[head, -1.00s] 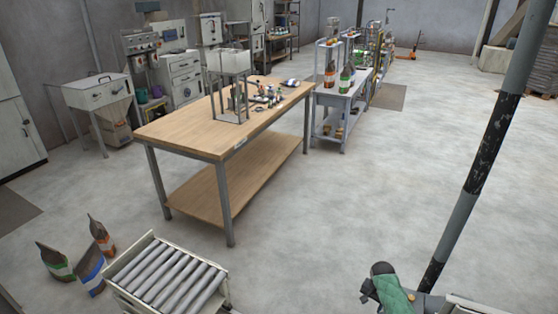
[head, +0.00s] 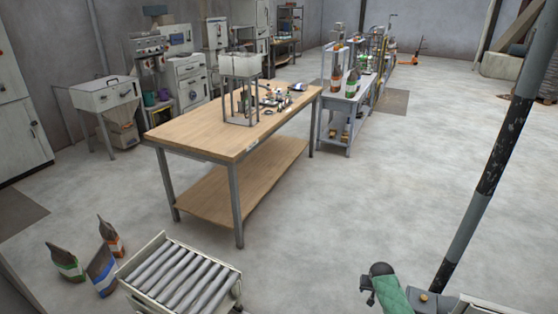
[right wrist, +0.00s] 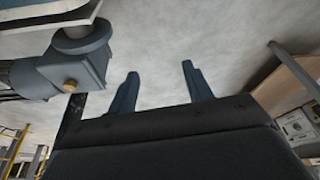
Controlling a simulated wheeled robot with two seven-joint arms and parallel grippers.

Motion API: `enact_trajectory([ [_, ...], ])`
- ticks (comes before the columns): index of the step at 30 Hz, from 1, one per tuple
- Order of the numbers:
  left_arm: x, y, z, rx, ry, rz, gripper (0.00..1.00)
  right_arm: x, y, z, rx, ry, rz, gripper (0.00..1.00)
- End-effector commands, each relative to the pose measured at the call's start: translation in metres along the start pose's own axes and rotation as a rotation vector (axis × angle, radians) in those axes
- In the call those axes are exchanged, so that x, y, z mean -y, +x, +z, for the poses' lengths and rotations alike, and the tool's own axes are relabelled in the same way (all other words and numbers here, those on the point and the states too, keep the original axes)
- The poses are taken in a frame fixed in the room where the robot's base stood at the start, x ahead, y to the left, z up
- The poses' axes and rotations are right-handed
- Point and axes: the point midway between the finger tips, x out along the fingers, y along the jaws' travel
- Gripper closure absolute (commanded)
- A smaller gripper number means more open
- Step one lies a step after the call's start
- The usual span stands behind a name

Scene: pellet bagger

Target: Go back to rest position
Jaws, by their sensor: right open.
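My right gripper (right wrist: 158,84) shows in the right wrist view with two dark fingers spread apart. Nothing is between them, and bare floor shows beyond. In the head view only a small dark and green part of the right arm shows at the bottom right. The fingers are too small there to make out. My left gripper is in neither view.
A grey-and-black post (head: 490,160) slants beside my right arm. A roller conveyor (head: 182,280) stands at the lower left, by several bags (head: 66,262). A wooden workbench (head: 215,135) stands ahead. The floor (head: 400,180) right of the workbench is clear.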

Motion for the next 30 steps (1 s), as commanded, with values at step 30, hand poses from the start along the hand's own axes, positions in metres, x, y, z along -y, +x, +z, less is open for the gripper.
enact_trajectory([
  [30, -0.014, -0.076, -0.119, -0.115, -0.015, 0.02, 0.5, 0.067, 0.106, 0.36, -0.082, -0.441, -0.069, 0.5],
])
